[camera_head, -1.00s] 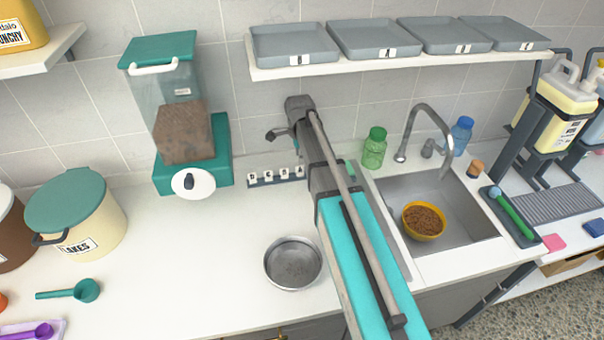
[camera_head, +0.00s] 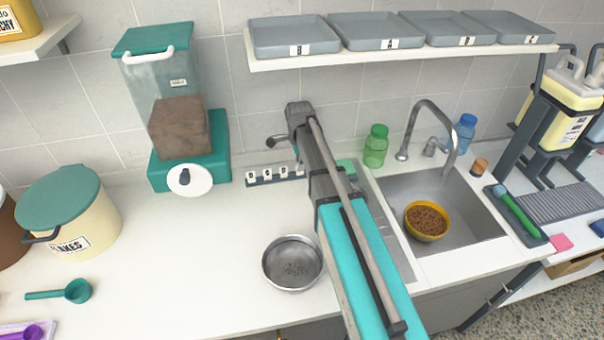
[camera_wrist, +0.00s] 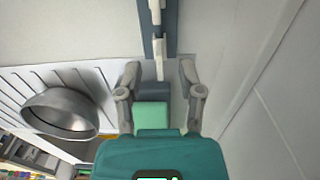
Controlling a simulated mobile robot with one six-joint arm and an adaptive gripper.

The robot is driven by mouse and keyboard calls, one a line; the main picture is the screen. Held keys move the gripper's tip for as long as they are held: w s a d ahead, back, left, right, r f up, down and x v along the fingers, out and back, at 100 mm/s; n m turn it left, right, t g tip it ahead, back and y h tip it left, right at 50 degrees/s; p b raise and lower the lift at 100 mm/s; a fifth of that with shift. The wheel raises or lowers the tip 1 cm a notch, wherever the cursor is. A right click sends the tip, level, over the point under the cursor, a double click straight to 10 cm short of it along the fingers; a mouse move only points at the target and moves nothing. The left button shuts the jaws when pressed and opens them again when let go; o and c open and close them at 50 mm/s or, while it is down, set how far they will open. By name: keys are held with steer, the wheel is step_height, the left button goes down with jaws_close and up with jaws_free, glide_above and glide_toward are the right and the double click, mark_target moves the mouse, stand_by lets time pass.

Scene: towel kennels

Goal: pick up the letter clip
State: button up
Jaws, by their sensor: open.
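The letter clips are small white tags with dark letters on a dark rack (camera_head: 262,182) on the counter against the tiled wall. My arm hides the rack's right end in the head view. In the wrist view the rack (camera_wrist: 171,35) runs down from the top, with a white clip (camera_wrist: 160,45) just ahead of the space between my fingertips. My gripper (camera_wrist: 158,72) is open, with one finger on each side and nothing held. A dark block (camera_wrist: 152,91) and a green block (camera_wrist: 152,116) show between the fingers, lower in the view. I cannot read the clip's letter.
A steel bowl (camera_head: 292,264) stands on the counter near my arm. A green bottle (camera_head: 375,147) and the sink (camera_head: 465,226) are to the right. Grey trays (camera_head: 293,38) sit on the shelf above. The left counter has free room.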

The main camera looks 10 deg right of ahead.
steer(key=shift+f+b, duration=0.55)
steer(key=shift+f, duration=0.3)
steer(key=shift+c, duration=0.2)
jaws_close()
